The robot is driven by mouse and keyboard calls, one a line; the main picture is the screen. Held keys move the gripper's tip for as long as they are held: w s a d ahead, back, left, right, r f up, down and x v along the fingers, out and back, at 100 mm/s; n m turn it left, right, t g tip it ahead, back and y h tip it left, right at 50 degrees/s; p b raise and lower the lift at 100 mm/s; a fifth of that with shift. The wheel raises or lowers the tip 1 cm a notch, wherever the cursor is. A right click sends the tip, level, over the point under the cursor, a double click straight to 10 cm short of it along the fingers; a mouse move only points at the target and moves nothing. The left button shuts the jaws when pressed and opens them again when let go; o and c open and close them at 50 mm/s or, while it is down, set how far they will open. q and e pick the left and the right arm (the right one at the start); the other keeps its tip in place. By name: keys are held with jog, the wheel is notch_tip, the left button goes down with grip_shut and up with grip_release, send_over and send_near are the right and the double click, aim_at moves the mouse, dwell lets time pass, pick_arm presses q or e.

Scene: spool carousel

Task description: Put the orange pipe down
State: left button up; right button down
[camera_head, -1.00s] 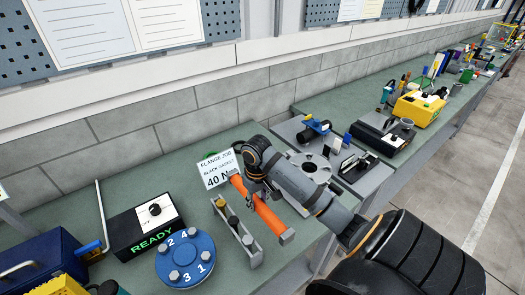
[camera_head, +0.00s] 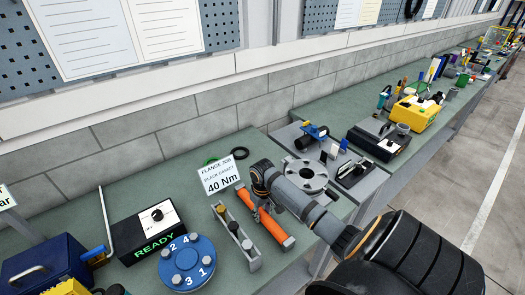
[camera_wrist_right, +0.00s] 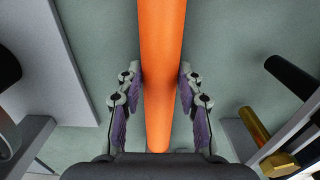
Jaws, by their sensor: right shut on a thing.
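The orange pipe (camera_head: 271,227) is low over the green bench, between the bolt rack and the grey plate. From here I cannot tell whether it touches the bench. My right gripper (camera_head: 261,212) is shut on it near its middle, from above. In the right wrist view the pipe (camera_wrist_right: 162,70) runs up the picture between the two fingers (camera_wrist_right: 160,90), which lie close along its sides. My left gripper is not in view.
The numbered blue flange (camera_head: 187,262) and the READY box (camera_head: 150,228) are further left. The 40 Nm sign (camera_head: 219,174) is behind. A grey plate with a ring flange (camera_head: 312,166) lies right.

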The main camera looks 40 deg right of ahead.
aim_at(263, 212)
jog(key=c, duration=1.3)
grip_release()
jog(key=shift+f, duration=0.1)
jog(key=o, duration=0.4)
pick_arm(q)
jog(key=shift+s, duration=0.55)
pick_arm(e)
jog(key=shift+o, duration=0.2)
pick_arm(q)
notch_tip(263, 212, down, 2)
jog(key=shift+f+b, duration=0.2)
jog(key=shift+b, duration=0.95)
pick_arm(e)
notch_tip(263, 212, up, 12)
jog(key=shift+r, duration=0.2)
